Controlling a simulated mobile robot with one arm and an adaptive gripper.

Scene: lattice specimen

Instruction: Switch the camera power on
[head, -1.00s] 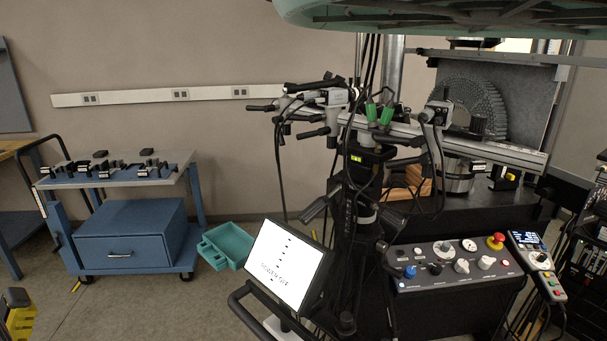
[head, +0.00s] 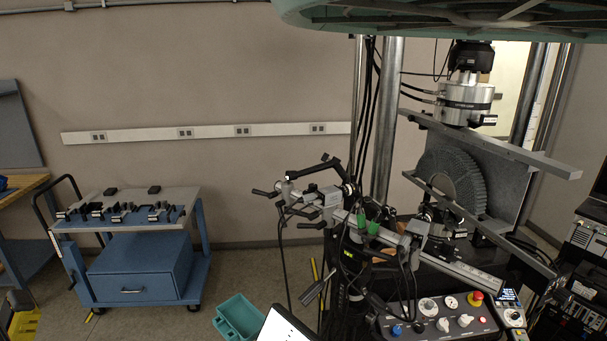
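A stereo camera rig stands right of centre in the head view. Its grey bar (head: 465,271) slopes down to the right. One camera head (head: 318,197) is at the bar's left end, and a second (head: 418,230) is farther right. A dark box with a small lit yellow-green display (head: 352,255) hangs below the bar, partly covered by cables and clamps. I cannot tell which part is the camera power switch. My gripper is not in view.
A control panel (head: 440,320) with knobs and a red stop button is at the bottom right. Behind the rig, a testing machine holds a grey lattice specimen (head: 455,178). A blue cart (head: 140,268) stands left, with a teal bin (head: 238,318) nearer. Floor shows between cart and rig.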

